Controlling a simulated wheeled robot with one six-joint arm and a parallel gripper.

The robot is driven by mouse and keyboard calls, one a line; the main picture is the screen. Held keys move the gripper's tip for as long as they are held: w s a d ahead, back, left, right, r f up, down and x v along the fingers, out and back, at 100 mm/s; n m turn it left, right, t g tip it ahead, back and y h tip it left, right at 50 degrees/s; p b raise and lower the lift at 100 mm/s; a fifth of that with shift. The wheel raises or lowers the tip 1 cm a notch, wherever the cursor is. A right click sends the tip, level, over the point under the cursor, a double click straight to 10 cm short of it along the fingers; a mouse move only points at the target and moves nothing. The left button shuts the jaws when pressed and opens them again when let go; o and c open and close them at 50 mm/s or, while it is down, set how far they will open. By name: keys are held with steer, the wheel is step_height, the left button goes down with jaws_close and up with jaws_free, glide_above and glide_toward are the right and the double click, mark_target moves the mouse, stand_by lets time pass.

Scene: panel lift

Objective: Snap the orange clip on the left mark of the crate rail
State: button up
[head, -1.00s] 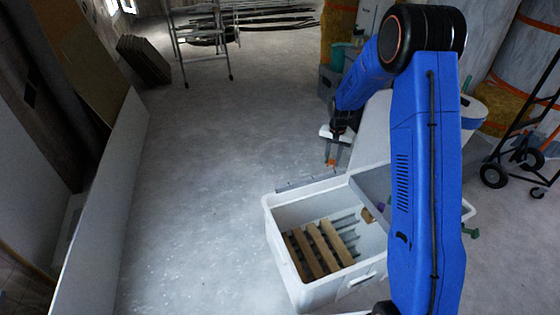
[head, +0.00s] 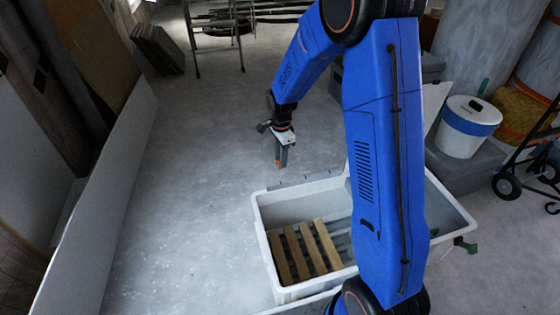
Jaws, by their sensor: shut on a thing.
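The crate (head: 262,228) is a pale grey open box on the floor, with wooden slats inside. A grey rail (head: 305,181) runs along its far rim; I cannot make out the left mark at this size. My gripper (head: 280,157) hangs above and beyond the left part of that far rim, pointing down. The clip looks apart from the rail. My blue arm hides part of the crate's right half.
Wooden slats (head: 305,248) lie in the crate. A white bucket with a blue band (head: 466,126) stands at the right near a hand truck (head: 535,160). A white panel (head: 105,190) leans along the left. The floor between panel and crate is clear.

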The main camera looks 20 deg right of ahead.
steer(key=shift+s+m, duration=1)
steer(key=shift+s, duration=0.1)
glide_above(280, 183)
steer(key=shift+w+d+f, duration=0.1)
steer(key=shift+d+f, duration=0.05)
steer(key=shift+f, duration=2.75)
steer(key=shift+f, duration=1.75)
steer(key=o, duration=1)
steer(key=shift+c, duration=0.2)
steer(key=shift+r, duration=0.1)
step_height(280, 183, up, 17)
